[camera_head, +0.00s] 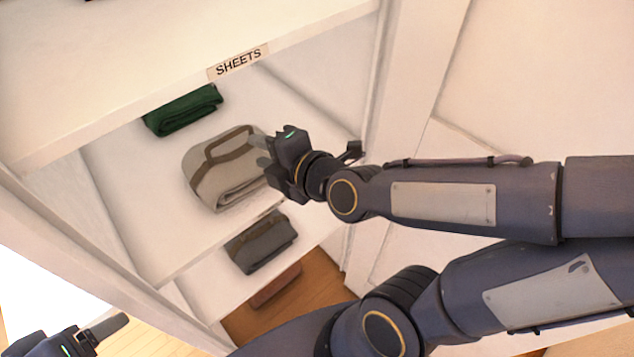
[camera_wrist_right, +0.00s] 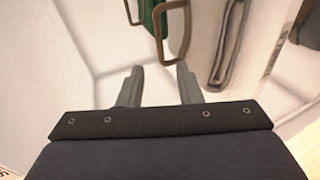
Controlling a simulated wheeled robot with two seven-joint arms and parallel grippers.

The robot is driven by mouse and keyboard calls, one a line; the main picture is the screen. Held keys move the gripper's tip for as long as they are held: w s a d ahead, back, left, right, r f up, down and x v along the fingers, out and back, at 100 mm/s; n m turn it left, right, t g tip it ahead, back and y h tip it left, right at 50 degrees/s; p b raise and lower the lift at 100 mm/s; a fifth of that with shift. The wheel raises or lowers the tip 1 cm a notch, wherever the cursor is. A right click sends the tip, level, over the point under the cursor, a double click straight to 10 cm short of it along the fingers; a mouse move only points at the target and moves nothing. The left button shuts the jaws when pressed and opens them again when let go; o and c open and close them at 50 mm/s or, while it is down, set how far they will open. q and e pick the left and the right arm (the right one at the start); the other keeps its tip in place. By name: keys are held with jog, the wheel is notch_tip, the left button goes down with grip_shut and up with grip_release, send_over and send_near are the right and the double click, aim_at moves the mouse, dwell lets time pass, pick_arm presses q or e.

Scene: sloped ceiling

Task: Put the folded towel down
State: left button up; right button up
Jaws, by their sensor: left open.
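A beige folded towel (camera_head: 207,183) with brown stripes lies on a white shelf, left of my right gripper (camera_head: 261,151). The right gripper's fingertips overlap the towel's right edge in the head view; whether they touch it is unclear. In the right wrist view my right gripper (camera_wrist_right: 158,86) has its fingers apart with nothing between them. The beige towel's layered edge (camera_wrist_right: 226,50) shows beyond them, toward the upper right. My left gripper (camera_head: 105,328) is at the bottom left corner, away from the shelves and partly cut off by the frame.
A green folded cloth (camera_head: 183,110) lies behind the beige towel. A dark grey folded cloth (camera_head: 260,243) and a reddish-brown one (camera_head: 276,286) lie lower down. The upper shelf edge carries a SHEETS label (camera_head: 238,62). A white upright (camera_head: 398,75) stands right of the shelf.

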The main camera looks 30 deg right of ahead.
jog(key=s+d+f+m+g, duration=0.2)
jog(key=s+m, duration=0.5)
jog(key=m, duration=0.4)
jog(key=s+d+f+m+g, duration=0.3)
jog(key=s+d+m+g, duration=0.2)
jog(key=m, duration=0.6)
jog(key=s, duration=0.2)
jog(key=shift+s+m+g+h, duration=0.3)
jog(key=shift+s+g, duration=0.05)
jog(key=shift+g, duration=0.05)
